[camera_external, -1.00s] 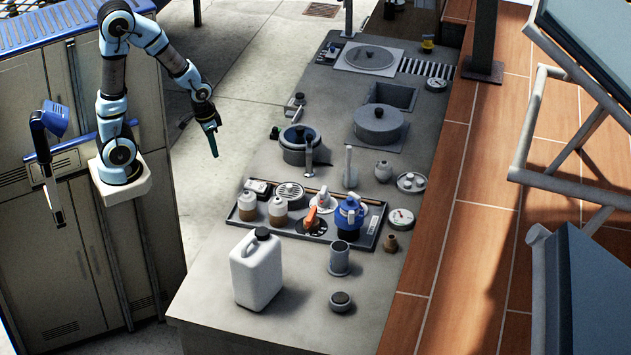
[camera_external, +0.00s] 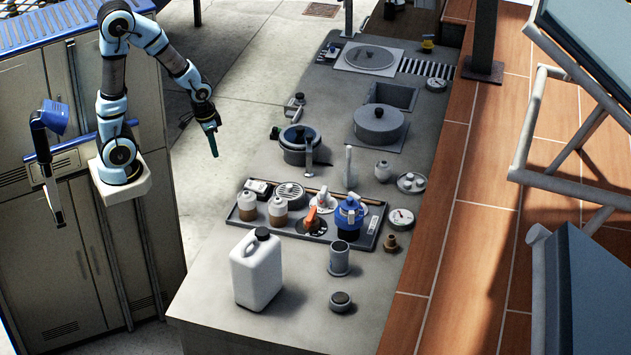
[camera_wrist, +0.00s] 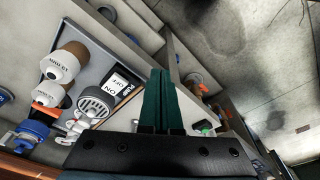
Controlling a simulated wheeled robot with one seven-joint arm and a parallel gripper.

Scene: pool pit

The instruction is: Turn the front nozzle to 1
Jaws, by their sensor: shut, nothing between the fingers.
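A nozzle with an orange handle (camera_external: 311,215) stands over a black round dial (camera_external: 311,227) in the grey tray (camera_external: 372,233) on the counter. Its dial marks are too small to read. A second nozzle, white with a little orange (camera_external: 323,201), stands just behind it. My gripper (camera_external: 214,150) hangs in the air left of the counter, well apart from the nozzles. Its dark green fingers are shut with nothing between them; they also show in the wrist view (camera_wrist: 158,95).
The tray also holds two white-topped bottles (camera_external: 278,209), a round grille (camera_external: 289,191), a pump switch (camera_wrist: 120,84) and a blue valve (camera_external: 349,213). A white jug (camera_external: 256,270) and a grey cup (camera_external: 339,258) stand in front. A pot (camera_external: 300,145) stands behind the tray.

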